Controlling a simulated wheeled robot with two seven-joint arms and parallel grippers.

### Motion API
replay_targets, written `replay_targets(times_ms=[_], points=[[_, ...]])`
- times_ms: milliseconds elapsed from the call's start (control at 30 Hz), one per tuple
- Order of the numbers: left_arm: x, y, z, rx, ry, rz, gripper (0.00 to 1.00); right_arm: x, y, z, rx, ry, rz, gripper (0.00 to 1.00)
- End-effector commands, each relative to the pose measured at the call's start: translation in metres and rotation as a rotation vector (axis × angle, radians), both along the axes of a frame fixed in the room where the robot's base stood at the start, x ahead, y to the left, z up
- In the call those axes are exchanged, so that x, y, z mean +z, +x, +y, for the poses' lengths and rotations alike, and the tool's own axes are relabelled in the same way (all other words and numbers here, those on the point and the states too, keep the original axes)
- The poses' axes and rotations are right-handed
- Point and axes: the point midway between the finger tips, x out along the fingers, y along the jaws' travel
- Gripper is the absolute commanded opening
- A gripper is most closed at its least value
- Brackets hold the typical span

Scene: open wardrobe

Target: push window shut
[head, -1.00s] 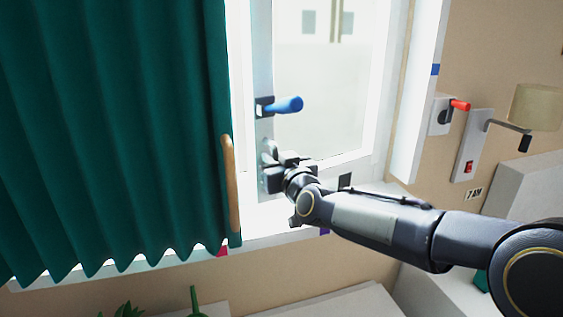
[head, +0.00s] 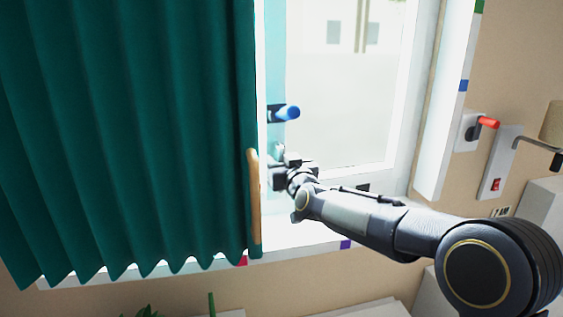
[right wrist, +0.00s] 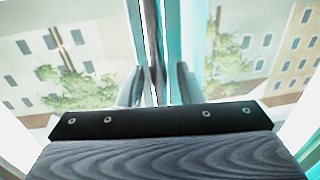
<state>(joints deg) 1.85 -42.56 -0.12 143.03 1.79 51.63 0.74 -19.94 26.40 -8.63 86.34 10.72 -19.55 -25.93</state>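The window (head: 345,90) is a pale glass pane in a light frame, with a blue handle (head: 288,113) on its left stile. The pane also shows in the right wrist view (right wrist: 235,60), with buildings and trees behind it. My right gripper (head: 282,165) is at the left stile just below the blue handle. In the right wrist view its two fingers (right wrist: 158,85) stand apart, with a narrow teal and white upright strip in line between them. I cannot tell whether they touch it. My left gripper is not in view.
A green curtain (head: 125,120) with a wooden pull bar (head: 254,200) hangs close to the left of my right gripper. The sill (head: 290,237) runs below. A red lever (head: 488,123), a red switch (head: 496,184) and a lamp (head: 552,125) are on the right wall.

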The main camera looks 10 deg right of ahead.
Motion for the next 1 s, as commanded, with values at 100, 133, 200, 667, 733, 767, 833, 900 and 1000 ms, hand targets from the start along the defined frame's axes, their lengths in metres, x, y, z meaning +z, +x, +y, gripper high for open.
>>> replay_targets(times_ms=[100,133,200,667,733,767,833,900,1000], points=[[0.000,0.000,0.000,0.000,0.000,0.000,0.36,0.000,-0.001,0.000,0.000,0.000,0.000,0.33],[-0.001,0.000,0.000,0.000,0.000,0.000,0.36,0.000,-0.002,0.000,0.001,0.000,0.000,0.33],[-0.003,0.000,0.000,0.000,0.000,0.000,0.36,0.000,-0.009,-0.001,0.001,0.000,0.000,0.33],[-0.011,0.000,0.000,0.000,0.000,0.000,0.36,0.000,-0.074,-0.011,0.000,0.001,-0.001,0.33],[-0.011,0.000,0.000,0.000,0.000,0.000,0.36,0.000,-0.076,-0.012,0.000,0.001,-0.001,0.33],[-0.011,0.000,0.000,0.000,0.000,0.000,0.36,0.000,-0.077,-0.012,0.000,0.000,-0.001,0.33],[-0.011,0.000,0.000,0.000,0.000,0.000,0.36,0.000,-0.078,-0.012,0.000,0.000,0.000,0.33],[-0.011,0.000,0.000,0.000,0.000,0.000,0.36,0.000,-0.077,-0.012,0.000,0.000,0.000,0.33],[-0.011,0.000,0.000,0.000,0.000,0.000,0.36,0.000,-0.077,-0.012,0.000,0.000,0.000,0.33]])
